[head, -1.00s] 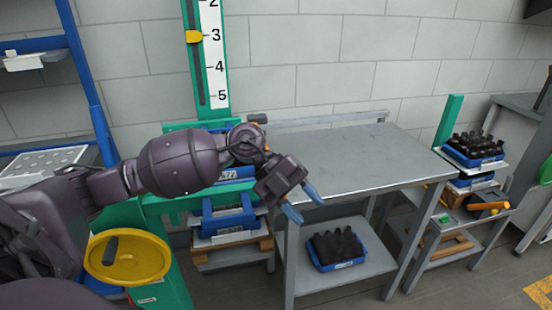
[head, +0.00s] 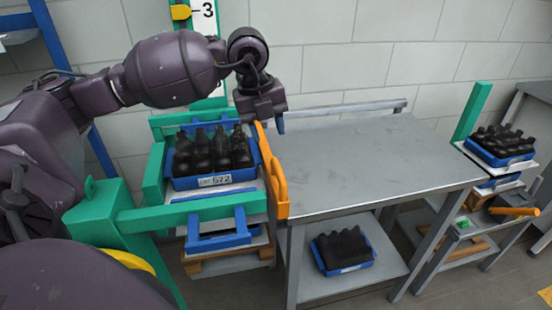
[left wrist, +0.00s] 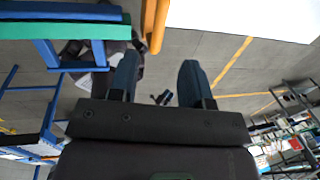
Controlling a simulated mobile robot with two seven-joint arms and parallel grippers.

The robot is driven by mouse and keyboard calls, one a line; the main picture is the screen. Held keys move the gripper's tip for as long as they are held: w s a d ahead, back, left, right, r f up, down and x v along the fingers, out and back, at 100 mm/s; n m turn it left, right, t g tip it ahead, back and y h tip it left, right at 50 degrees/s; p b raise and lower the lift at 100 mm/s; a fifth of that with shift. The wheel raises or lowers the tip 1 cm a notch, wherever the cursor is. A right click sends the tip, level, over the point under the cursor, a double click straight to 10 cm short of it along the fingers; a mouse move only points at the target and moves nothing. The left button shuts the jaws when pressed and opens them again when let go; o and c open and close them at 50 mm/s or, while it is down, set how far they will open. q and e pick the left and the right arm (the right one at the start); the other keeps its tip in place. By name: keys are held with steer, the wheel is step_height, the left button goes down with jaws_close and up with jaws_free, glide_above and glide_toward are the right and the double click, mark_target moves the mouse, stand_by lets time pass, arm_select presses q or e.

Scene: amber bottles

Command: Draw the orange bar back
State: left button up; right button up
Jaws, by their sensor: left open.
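My left gripper (head: 275,124) is at the bar's upper end, with blue fingers pointing down. In the left wrist view the two fingers of my left gripper (left wrist: 156,78) are spread, with nothing gripped between them. The bar lies beyond the fingertips there; whether they touch it cannot be told. My right gripper is not in view.
The blue crate (head: 214,181) of dark bottles sits inside a green frame (head: 165,213) left of the bar. The grey table (head: 350,155) has a bare top. Another bottle crate (head: 343,267) is on its lower shelf, and one (head: 500,157) stands at the right.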

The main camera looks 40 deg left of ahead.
mark_target(276, 165)
arm_select(q)
steer(key=f, duration=0.3)
steer(key=w+f, duration=0.1)
steer(key=f, duration=0.2)
steer(key=d+f, duration=0.1)
steer(key=f, duration=0.2)
steer(key=shift+w+d+f+b, duration=0.1)
steer(key=shift+w+f+b, duration=0.1)
steer(key=shift+f+b, duration=0.1)
steer(key=shift+r, duration=0.1)
jaws_close()
